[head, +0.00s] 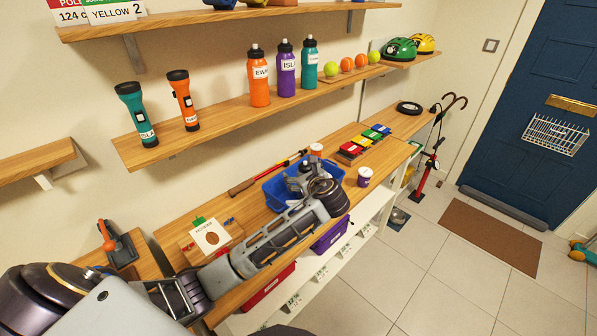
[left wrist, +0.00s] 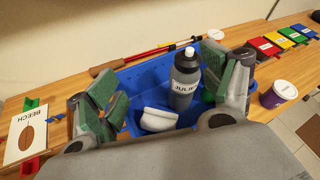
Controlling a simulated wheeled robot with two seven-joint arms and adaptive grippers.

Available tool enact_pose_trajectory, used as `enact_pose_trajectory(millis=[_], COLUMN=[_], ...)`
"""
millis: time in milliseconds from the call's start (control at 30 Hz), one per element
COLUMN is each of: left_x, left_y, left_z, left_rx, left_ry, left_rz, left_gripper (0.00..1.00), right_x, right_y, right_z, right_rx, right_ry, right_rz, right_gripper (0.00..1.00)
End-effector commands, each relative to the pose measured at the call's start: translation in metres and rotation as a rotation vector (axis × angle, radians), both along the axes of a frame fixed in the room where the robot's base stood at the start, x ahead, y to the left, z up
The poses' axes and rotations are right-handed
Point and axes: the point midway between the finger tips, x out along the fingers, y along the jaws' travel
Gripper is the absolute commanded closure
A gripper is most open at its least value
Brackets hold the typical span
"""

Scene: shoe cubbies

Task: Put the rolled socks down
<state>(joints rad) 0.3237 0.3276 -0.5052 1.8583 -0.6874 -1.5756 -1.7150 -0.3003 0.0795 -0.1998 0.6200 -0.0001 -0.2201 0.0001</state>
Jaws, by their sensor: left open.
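A white rolled bundle that looks like the rolled socks (left wrist: 158,119) lies in the blue bin (left wrist: 135,82) in the left wrist view. A grey bottle (left wrist: 185,80) with a white cap stands beside it, its label partly readable. My left gripper (left wrist: 176,84) is open, its green-padded fingers spread on either side of the socks and bottle. I cannot tell whether a finger touches anything. In the head view my left gripper (head: 308,176) is over the blue bin (head: 273,192) and hides most of its inside. My right gripper is not in view.
A red-and-black pole (head: 268,173) lies behind. A shelf with bottles (head: 259,80) is above.

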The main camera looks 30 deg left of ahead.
Motion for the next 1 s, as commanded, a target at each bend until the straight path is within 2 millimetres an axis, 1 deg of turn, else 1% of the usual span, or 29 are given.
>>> enact_pose_trajectory(millis=[100, 300, 400, 600, 1000], left_x=[-0.012, -0.029, -0.035, -0.040, -0.040], left_y=[-0.013, -0.031, -0.037, -0.041, -0.042], left_z=[0.006, 0.016, 0.019, 0.023, 0.023], left_rx=[-0.001, 0.000, -0.001, 0.000, 0.000], left_ry=[0.000, 0.000, 0.000, 0.000, 0.000], left_rz=[-0.002, -0.002, -0.001, 0.000, 0.000], left_gripper=[0.19, 0.19, 0.19, 0.19, 0.19], right_x=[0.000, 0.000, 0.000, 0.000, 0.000], right_y=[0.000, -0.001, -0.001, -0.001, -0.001], right_z=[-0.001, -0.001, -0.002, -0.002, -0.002], right_rx=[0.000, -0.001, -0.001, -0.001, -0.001], right_ry=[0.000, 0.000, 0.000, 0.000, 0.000], right_rz=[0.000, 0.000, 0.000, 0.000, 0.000], right_gripper=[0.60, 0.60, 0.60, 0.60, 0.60])
